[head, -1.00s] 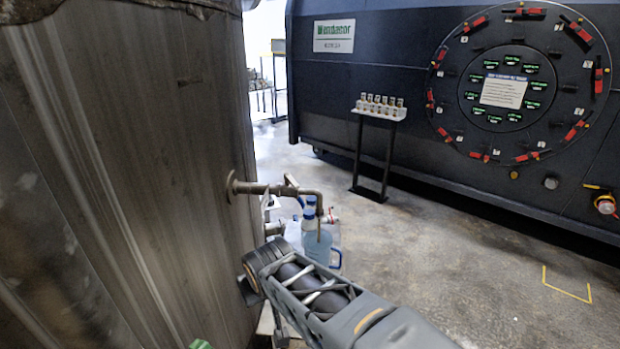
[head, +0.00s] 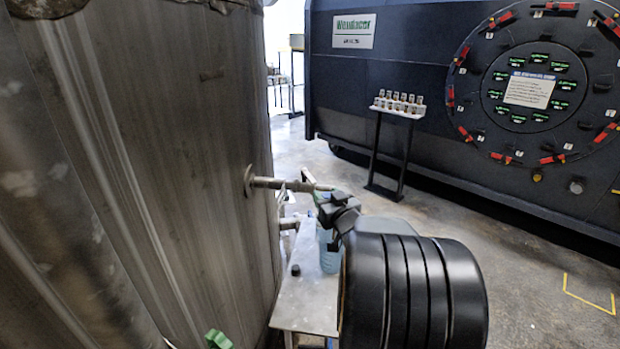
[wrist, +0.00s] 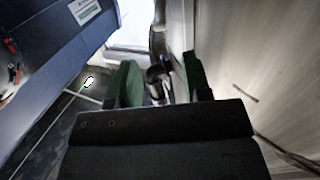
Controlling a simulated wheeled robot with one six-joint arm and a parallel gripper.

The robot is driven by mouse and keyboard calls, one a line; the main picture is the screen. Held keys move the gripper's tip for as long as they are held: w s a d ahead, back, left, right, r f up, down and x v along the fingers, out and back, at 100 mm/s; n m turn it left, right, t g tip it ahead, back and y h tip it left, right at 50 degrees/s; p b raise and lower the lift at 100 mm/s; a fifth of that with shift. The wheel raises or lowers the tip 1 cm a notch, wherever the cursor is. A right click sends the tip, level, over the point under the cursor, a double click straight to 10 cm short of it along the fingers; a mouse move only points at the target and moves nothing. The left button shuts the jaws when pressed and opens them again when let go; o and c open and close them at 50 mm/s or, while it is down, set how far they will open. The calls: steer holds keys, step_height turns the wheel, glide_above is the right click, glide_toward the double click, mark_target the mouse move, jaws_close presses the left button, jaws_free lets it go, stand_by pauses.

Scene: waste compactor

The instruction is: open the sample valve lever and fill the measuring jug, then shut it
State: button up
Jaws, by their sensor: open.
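The sample pipe (head: 268,183) sticks out of the large metal tank in the head view. The valve lever (head: 307,178) shows on it as a pale strip, partly covered by my gripper. My gripper (head: 322,195) is open at the pipe's outer end. In the wrist view, its two green finger pads (wrist: 160,82) stand apart, with a dark metal part of the pipe or valve (wrist: 158,74) between them. I cannot tell whether they touch it. The blue-tinted measuring jug (head: 329,258) stands on the small table below, mostly hidden by my arm.
The tank wall (head: 150,150) rises close on the left. The small metal table (head: 305,305) carries a small dark object (head: 295,270). A stand with sample bottles (head: 398,108) stands before the dark compactor (head: 400,80). The floor at right is open.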

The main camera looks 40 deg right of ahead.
steer(key=p, duration=0.2)
glide_toward(305, 170)
steer(key=x, duration=0.5)
steer(key=shift+w+f, duration=0.1)
steer(key=shift+w, duration=0.05)
steer(key=shift+c, duration=0.3)
jaws_close()
